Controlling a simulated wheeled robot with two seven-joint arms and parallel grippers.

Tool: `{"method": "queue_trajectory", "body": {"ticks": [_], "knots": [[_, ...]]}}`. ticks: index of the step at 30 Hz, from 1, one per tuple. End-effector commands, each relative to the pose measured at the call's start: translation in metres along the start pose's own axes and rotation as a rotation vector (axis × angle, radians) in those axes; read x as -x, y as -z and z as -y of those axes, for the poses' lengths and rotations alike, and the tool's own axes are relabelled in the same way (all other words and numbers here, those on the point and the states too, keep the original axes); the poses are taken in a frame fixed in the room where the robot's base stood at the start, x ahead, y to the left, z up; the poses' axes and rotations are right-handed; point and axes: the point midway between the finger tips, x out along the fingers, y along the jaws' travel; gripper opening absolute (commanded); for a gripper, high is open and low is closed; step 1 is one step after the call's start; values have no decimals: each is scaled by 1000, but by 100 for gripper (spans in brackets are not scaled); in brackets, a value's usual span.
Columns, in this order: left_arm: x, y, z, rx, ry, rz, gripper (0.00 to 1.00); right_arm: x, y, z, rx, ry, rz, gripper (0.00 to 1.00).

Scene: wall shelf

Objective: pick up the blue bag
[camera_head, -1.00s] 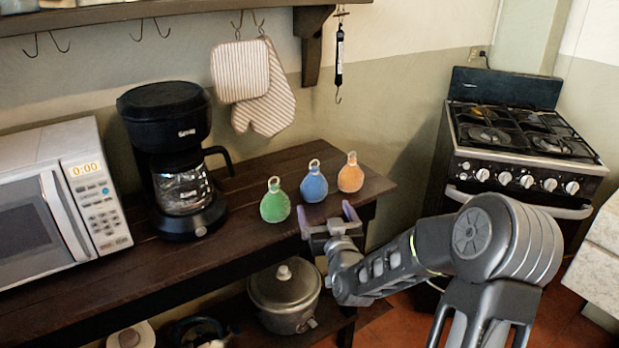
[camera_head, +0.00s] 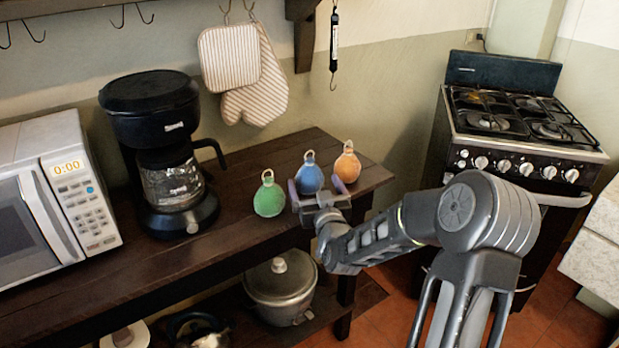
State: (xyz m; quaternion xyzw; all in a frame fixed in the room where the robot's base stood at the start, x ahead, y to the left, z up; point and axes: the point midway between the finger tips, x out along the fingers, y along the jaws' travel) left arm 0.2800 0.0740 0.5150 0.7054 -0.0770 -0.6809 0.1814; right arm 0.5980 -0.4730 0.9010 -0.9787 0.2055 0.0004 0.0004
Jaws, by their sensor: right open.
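The blue bag (camera_head: 309,174) stands upright on the dark wooden counter, between a green bag (camera_head: 269,195) on its left and an orange bag (camera_head: 347,163) on its right. Each bag has a ring at its top. My right gripper (camera_head: 316,188) is open in front of the blue bag, with one finger toward each side of it. The fingers overlap the lower part of the blue bag in the picture, and I cannot tell whether they touch it. My left gripper is not in view.
A black coffee maker (camera_head: 160,150) and a white microwave (camera_head: 50,195) stand on the counter (camera_head: 245,232) to the left. A lidded pot (camera_head: 281,290) sits on the lower shelf. A stove (camera_head: 515,150) stands at the right. Mitts hang on the wall behind.

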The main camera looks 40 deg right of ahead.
Motion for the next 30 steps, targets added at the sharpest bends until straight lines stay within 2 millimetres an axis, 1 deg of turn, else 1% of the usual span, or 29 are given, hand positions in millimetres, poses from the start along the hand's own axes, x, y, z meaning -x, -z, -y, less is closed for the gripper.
{"method": "queue_trajectory", "body": {"ticks": [8,11,18,20,30], "knots": [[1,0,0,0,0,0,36,-3,0,0,0,-1,0,94],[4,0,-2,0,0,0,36,-12,0,0,-1,-2,0,94],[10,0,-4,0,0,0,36,-46,0,2,-2,-1,-1,94],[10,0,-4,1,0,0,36,-50,0,2,-1,-1,0,94],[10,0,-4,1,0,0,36,-52,0,2,0,-1,0,94]]}}
